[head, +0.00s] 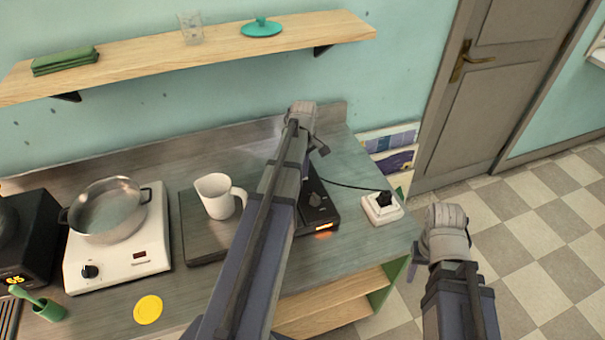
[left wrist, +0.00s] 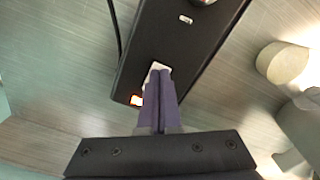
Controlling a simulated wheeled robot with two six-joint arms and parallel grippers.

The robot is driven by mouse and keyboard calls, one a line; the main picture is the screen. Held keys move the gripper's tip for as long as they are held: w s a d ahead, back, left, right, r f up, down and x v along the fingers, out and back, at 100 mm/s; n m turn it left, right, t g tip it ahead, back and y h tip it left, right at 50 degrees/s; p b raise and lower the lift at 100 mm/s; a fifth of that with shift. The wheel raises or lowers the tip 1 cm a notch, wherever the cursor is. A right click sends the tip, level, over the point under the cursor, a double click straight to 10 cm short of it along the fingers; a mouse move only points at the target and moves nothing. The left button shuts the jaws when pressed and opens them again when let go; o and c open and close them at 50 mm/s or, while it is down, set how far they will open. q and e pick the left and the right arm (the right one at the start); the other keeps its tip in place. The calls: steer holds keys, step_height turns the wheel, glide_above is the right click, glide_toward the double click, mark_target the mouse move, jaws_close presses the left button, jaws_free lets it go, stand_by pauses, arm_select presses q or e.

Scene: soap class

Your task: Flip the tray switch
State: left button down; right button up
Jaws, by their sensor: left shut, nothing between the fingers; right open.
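A long black control unit (head: 327,213) lies on the counter at the right side of the dark tray (head: 196,255). The unit also shows in the left wrist view (left wrist: 205,50), with a white switch plate and a lit orange lamp (left wrist: 137,100) near its end. My left gripper (left wrist: 160,72) is shut and empty, its purple fingertips over the white switch plate. They hide part of it, and I cannot tell whether they touch. In the head view my left arm covers that end of the unit. My right gripper (head: 413,272) is open, right of the counter, largely hidden by its wrist.
A white jug (head: 215,197) stands on the tray. A hotplate (head: 125,262) with a pot (head: 104,212) is at left. A yellow disc (head: 148,310) lies in front. A black plug sits in a white socket (head: 381,209). A wooden shelf (head: 210,50) is above.

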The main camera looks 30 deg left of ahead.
arm_select(q)
step_height(320, 180, up, 7)
steer(key=p, duration=0.6)
arm_select(e)
step_height(320, 180, up, 7)
arm_select(q)
steer(key=shift+f, duration=0.1)
arm_select(e)
steer(key=shift+f, duration=0.15)
